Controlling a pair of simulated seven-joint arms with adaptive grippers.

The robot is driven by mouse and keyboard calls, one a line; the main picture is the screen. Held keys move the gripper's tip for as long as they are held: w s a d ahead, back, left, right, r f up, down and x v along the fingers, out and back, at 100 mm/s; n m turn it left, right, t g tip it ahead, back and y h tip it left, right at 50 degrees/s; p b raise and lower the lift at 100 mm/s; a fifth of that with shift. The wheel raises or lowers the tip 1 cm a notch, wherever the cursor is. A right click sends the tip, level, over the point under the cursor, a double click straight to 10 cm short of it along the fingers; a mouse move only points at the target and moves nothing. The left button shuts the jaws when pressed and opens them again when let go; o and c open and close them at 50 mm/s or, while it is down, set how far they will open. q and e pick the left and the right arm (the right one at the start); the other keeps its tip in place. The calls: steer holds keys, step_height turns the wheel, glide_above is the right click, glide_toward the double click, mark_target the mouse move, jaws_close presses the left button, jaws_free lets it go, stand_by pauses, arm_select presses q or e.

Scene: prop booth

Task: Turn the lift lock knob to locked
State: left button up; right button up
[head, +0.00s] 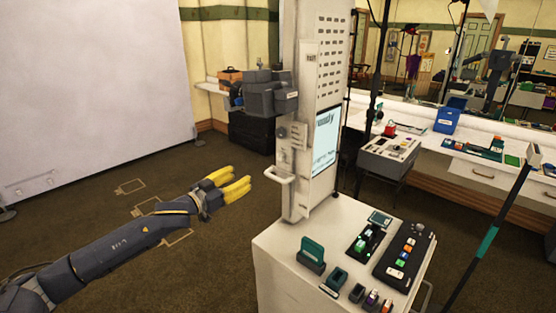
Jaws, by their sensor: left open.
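A tall white column unit (305,100) stands at the centre of the head view. On its left side are a small grey round fitting (283,132), which looks like the lift lock knob, and a pale bar handle (270,176) below it. The knob's pointer and markings are too small to read, so I cannot tell its setting. My left gripper (241,178) has yellow fingers, is open and empty, and points right towards the column. In the picture it is left of the handle and lower than the knob, apart from both. My right gripper is not in view.
A white cart top (275,245) at the column's foot carries a green-and-black holder (312,253), a black button panel (405,255) and other small devices. A grey boxy unit (262,97) juts left above the knob. Open carpet (110,180) lies around my left arm.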

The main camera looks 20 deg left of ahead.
mark_target(279, 158)
arm_select(q)
steer(key=shift+s+d+r+n+h, duration=0.15)
steer(key=shift+s+d+r+n, duration=0.1)
steer(key=shift+d+n, duration=0.35)
steer(key=shift+s+d+r+n+h, duration=0.15)
steer(key=shift+d+r+n, duration=0.1)
steer(key=shift+d+n, duration=0.35)
steer(key=shift+x, duration=8.6)
jaws_close()
